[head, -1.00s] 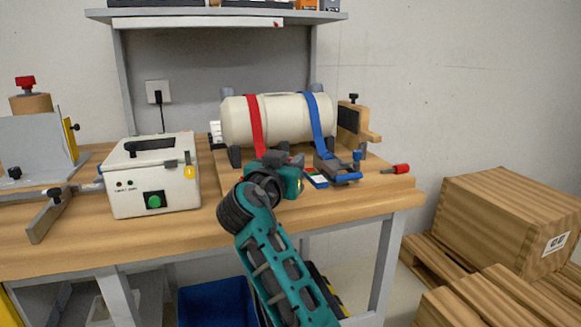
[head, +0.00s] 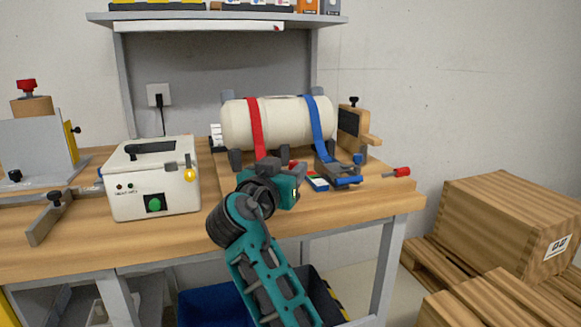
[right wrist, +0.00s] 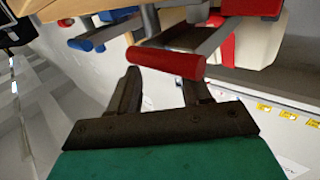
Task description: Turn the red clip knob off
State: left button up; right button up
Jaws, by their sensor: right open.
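A cream cylinder (head: 285,120) lies on a wooden stand, held by a red strap (head: 256,128) and a blue strap (head: 320,122). In the head view, my right gripper (head: 279,166) is in front of the red strap's lower end and hides most of its clip. In the right wrist view, the red clip knob (right wrist: 165,63) is a red bar lying across the tips of my open gripper (right wrist: 163,82). I cannot tell whether the fingers touch it. Its grey metal clip (right wrist: 195,38) is just beyond. My left gripper is not in view.
The blue clip's handle (head: 348,181) is close on the right of my right gripper. A white box (head: 152,178) with a green button stands to the left. A red-handled tool (head: 402,172) lies at the right table edge. Wooden crates (head: 510,220) stand on the right.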

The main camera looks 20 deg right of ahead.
pick_arm(q)
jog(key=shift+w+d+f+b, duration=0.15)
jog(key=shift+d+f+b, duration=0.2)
jog(key=shift+b, duration=0.55)
pick_arm(e)
jog(key=v, duration=1)
jog(key=shift+s, duration=0.15)
jog(key=shift+a, duration=0.1)
